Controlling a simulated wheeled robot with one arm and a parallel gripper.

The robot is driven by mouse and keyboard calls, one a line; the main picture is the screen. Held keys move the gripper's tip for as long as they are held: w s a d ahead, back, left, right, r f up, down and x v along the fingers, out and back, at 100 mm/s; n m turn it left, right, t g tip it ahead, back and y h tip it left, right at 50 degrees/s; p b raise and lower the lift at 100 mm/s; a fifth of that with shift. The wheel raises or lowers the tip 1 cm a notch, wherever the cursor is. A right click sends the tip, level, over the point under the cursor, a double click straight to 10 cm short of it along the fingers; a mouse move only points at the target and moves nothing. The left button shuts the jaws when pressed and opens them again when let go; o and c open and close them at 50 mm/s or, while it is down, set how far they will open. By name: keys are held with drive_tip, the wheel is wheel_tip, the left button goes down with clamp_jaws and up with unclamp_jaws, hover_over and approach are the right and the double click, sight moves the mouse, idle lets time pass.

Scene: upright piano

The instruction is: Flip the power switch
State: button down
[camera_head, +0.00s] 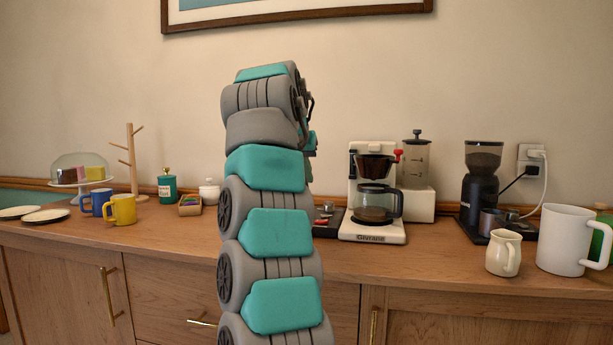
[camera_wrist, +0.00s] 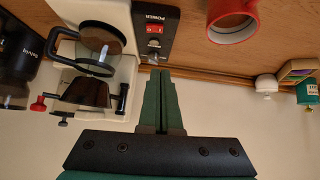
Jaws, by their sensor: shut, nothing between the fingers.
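That view shows the scene upside down. In the head view the box (camera_head: 327,214) sits on the counter left of the coffee maker (camera_head: 370,233), partly hidden by my arm. My gripper (camera_wrist: 160,73) is shut and empty, its fingertips pointing towards the box and appearing just short of its edge in the wrist view. Actual contact cannot be told. In the head view my arm hides the fingers.
A red mug (camera_wrist: 233,22) stands near the box. The coffee maker's glass carafe (camera_head: 375,204) and a black grinder (camera_head: 480,190) stand to the right. A wooden tea box (camera_head: 189,206) and white jar (camera_head: 209,192) are on the left. The wall is close behind the counter (camera_head: 440,255).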

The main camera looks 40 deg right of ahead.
drive_tip(key=shift+s, duration=0.1)
drive_tip(key=shift+s+d+r+h, duration=0.25)
drive_tip(key=shift+s+d+h, duration=0.05)
drive_tip(key=shift+s+d, duration=0.1)
drive_tip(key=shift+g, duration=0.3)
drive_tip(key=shift+f, duration=0.1)
drive_tip(key=b, duration=0.4)
hover_over(322, 225)
wheel_tip(322, 225, down, 8)
drive_tip(key=shift+w+a+f, duration=0.15)
drive_tip(key=shift+f, duration=0.05)
drive_tip(key=shift+f+b, duration=0.35)
drive_tip(key=shift+s+f+b, duration=0.3)
drive_tip(key=shift+f+b, duration=0.1)
drive_tip(key=shift+f, duration=0.5)
